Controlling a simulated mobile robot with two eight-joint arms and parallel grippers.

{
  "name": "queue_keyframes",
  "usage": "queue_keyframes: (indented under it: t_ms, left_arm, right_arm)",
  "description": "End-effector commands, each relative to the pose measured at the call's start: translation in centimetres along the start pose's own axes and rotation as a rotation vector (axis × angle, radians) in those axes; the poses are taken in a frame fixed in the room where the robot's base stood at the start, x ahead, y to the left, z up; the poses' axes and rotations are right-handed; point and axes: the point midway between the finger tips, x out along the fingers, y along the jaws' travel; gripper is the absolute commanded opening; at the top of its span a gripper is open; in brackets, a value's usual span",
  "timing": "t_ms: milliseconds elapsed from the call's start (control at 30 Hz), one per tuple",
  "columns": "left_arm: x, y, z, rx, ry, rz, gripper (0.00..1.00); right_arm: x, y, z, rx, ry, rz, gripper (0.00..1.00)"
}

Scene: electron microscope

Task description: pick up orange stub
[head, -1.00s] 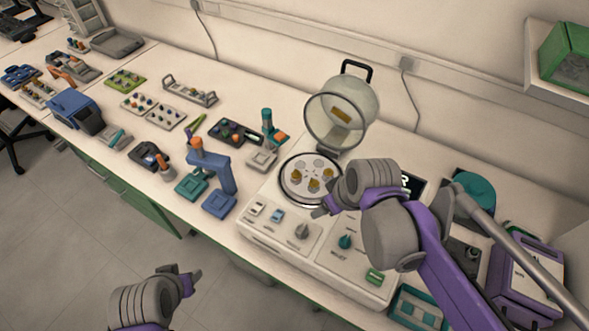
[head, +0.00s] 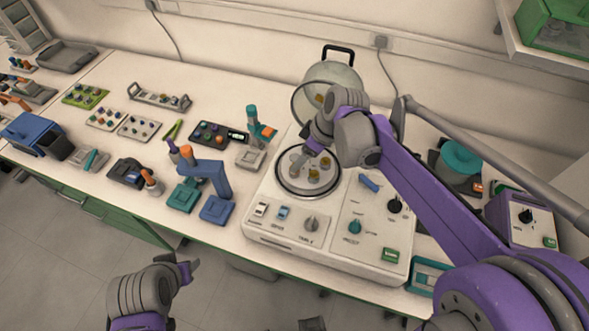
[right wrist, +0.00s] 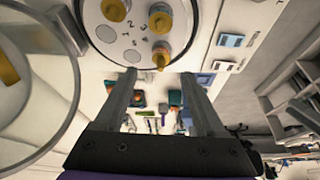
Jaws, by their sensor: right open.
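Several stubs with gold-orange tops stand on the round numbered plate (right wrist: 108,50) under the raised glass chamber; I cannot tell which one the task calls the orange stub. In the right wrist view the nearest stub (right wrist: 161,55) is just beyond my fingertips, with another stub (right wrist: 160,19) behind it and a third stub (right wrist: 115,10) to the left. My right gripper (right wrist: 156,76) is open and empty, its fingers apart. In the head view it is over the plate's left part (head: 279,184). My left gripper (head: 187,271) hangs in front of the bench; its jaw state is unclear.
The glass chamber (head: 352,80) stands behind the plate, close to my right arm. The console (head: 290,245) has knobs and switches in front. A blue stand (head: 217,207) and a teal stand (head: 255,112) stand left of the plate, among several trays.

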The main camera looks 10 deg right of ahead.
Motion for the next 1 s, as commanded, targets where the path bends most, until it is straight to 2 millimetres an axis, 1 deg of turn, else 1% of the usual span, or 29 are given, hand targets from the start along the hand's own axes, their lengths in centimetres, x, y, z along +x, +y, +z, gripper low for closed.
queue_keyframes:
  t_ms: [167, 333, 433, 567, 767, 800, 967, 1000]
  left_arm:
    - [0.1, 0.0, 0.0, 0.000, 0.000, 0.000, 0.50]
    - [0.1, 0.0, 0.1, 0.000, -0.001, 0.000, 0.50]
    - [0.2, 0.0, 0.2, 0.000, -0.001, 0.000, 0.50]
    - [0.2, 0.0, 0.2, 0.000, -0.002, 0.000, 0.50]
    - [0.2, 0.0, 0.2, 0.000, -0.002, 0.000, 0.50]
    - [0.2, 0.0, 0.2, 0.000, -0.002, 0.000, 0.50]
    - [0.2, 0.0, 0.2, 0.000, -0.001, 0.000, 0.50]
    - [0.2, 0.0, 0.2, 0.000, -0.001, 0.000, 0.50]
  right_arm:
    - [1.3, 0.0, 0.1, 0.001, 0.000, 0.001, 0.72]
    - [3.9, -0.1, 0.8, 0.000, 0.000, 0.001, 0.72]
    - [5.2, -0.1, 0.8, -0.001, 0.000, 0.001, 0.72]
    - [5.9, -0.1, 0.8, 0.001, 0.001, 0.001, 0.72]
    - [5.9, -0.1, 0.8, 0.001, 0.000, 0.001, 0.72]
    - [5.8, -0.1, 0.8, 0.001, 0.000, 0.001, 0.65]
    - [5.8, -0.1, 0.8, 0.001, 0.000, 0.001, 0.36]
    - [5.8, -0.1, 0.8, 0.001, 0.000, 0.001, 0.29]
